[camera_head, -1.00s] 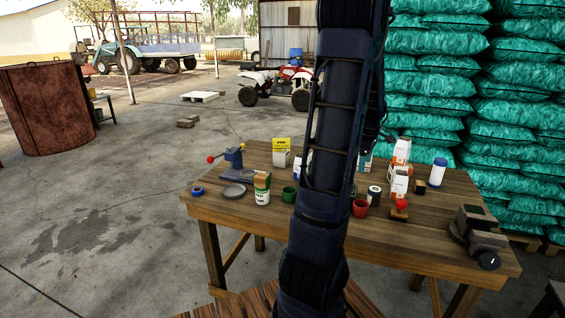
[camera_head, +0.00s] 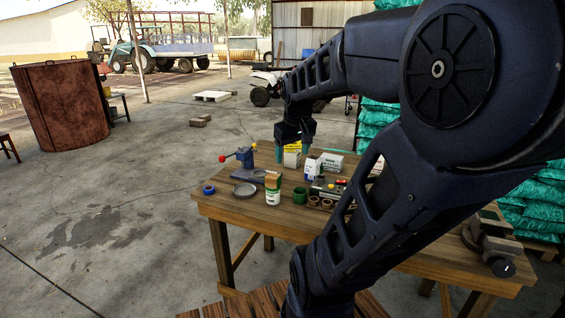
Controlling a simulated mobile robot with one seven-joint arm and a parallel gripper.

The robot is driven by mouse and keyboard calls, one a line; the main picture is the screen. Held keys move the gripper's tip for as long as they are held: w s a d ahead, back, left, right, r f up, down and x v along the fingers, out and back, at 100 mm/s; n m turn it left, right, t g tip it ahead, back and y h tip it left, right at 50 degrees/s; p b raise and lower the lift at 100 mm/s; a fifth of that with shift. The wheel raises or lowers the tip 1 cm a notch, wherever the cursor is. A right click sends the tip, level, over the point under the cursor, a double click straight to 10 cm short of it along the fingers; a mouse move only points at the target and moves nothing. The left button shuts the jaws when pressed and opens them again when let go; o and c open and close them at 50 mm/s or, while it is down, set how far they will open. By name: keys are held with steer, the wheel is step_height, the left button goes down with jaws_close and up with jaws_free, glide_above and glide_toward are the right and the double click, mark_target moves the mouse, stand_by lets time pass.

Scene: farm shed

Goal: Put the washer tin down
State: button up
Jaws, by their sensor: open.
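My gripper (camera_head: 293,155) points down over the back of the wooden table (camera_head: 225,207), its two fingers apart. A white box with a yellow top (camera_head: 292,157) shows between and behind the fingers; I cannot tell whether they touch it. No thing is clearly held. I cannot tell for sure which thing is the washer tin. A shallow round grey tin or dish (camera_head: 245,189) lies flat at the table's left. A white and green can with a tan top (camera_head: 273,190) stands upright to its right. My arm hides much of the table's right side.
A blue-and-grey clamp tool (camera_head: 244,160) with red and yellow knobs and a blue tape roll (camera_head: 208,190) are at the left. A green cup (camera_head: 299,195), brown rings (camera_head: 320,203) and white boxes (camera_head: 332,162) crowd the middle. A vise (camera_head: 492,238) is at the right.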

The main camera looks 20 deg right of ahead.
steer(key=s+a+m, duration=0.1)
steer(key=s+a, duration=0.4)
steer(key=shift+s+a+t+y, duration=0.15)
steer(key=shift+a+t+y, duration=0.15)
steer(key=shift+t+y, duration=0.1)
stand_by(0.9)
